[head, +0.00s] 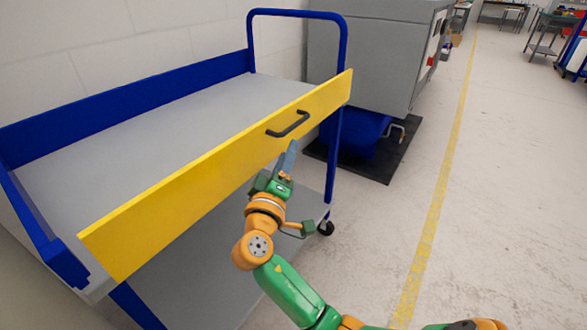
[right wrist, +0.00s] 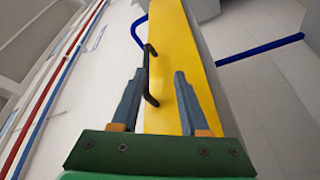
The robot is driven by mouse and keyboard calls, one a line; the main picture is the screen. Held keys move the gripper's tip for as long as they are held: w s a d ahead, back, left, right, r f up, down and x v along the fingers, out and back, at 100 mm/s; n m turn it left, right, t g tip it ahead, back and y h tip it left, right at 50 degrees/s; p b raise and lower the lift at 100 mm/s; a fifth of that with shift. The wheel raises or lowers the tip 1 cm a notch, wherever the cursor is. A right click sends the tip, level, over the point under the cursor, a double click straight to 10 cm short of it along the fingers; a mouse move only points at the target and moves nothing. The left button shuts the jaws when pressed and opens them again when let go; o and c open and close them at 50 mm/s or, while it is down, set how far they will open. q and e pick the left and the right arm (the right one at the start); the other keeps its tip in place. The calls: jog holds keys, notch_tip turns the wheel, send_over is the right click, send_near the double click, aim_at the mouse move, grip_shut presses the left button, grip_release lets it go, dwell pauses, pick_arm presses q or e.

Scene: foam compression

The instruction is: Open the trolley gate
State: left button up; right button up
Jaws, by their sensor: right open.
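The blue trolley (head: 299,13) stands against the wall with its yellow gate (head: 200,178) upright along the near side of the grey top shelf. A black handle (head: 289,125) is fixed on the gate's outer face, toward its right end. My right gripper (head: 290,150) is just below the handle in the head view. In the right wrist view the gripper (right wrist: 158,90) is open, and the handle (right wrist: 150,75) shows between its two fingers. I cannot tell if either finger touches it. The yellow gate (right wrist: 184,60) fills the middle of that view. My left gripper is not in view.
A grey machine cabinet (head: 372,45) stands past the trolley's right end, with a blue object (head: 355,135) under it on a black mat (head: 395,160). The trolley's lower shelf (head: 200,280) is bare. The floor (head: 510,170) to the right is open, with a yellow line.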

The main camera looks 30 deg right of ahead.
aim_at(293, 126)
jog(key=shift+h, duration=0.4)
jog(key=w+d+r, duration=0.1)
jog(key=w+d+r+p, duration=0.1)
jog(key=w+d, duration=0.1)
jog(key=w+d+r+p, duration=0.1)
jog(key=d, duration=0.1)
jog(key=shift+w+r, duration=0.3)
jog(key=shift+r, duration=0.05)
grip_shut()
jog(key=shift+f, duration=0.1)
dwell(0.6)
